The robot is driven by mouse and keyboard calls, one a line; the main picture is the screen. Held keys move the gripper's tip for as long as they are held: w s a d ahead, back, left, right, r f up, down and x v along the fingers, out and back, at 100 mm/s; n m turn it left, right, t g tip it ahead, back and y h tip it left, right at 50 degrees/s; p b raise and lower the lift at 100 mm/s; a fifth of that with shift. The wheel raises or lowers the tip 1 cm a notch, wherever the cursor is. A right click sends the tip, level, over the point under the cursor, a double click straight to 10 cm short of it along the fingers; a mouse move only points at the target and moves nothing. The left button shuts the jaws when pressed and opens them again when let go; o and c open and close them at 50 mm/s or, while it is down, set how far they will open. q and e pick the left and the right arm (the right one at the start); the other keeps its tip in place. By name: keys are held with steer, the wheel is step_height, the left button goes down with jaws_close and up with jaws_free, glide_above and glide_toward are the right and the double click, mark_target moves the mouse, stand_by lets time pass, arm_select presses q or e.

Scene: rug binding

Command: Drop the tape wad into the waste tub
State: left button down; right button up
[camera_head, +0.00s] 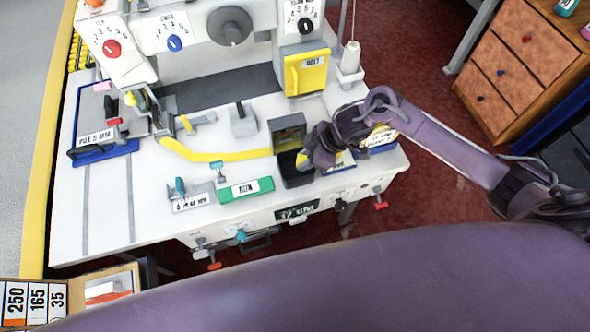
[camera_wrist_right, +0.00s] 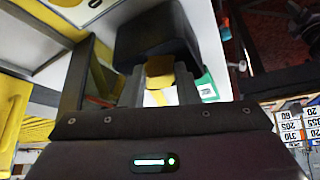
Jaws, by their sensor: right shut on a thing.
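My right gripper (camera_head: 306,160) is at the black tub (camera_head: 296,181) near the table's front edge. In the right wrist view, its two fingers (camera_wrist_right: 160,88) are shut on a small tan-yellow wad (camera_wrist_right: 160,70). The wad shows as a small tan spot (camera_head: 301,160) at the fingertips in the head view, over the tub's opening or its right rim; its exact height I cannot tell. A dark box (camera_wrist_right: 155,38), which looks like the tub, is just beyond the fingertips in the right wrist view. My left gripper is not in view.
A dark open box (camera_head: 288,133) stands directly behind the tub. A yellow strip (camera_head: 215,153) curves across the white table (camera_head: 120,210) to it. A green labelled block (camera_head: 246,190) lies left of the tub. The sewing machine (camera_head: 230,25) stands behind.

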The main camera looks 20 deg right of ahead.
steer(key=o, duration=1)
steer(key=b+v, duration=0.1)
steer(key=v, duration=0.7)
steer(key=shift+w, duration=0.1)
steer(key=shift+a, duration=0.1)
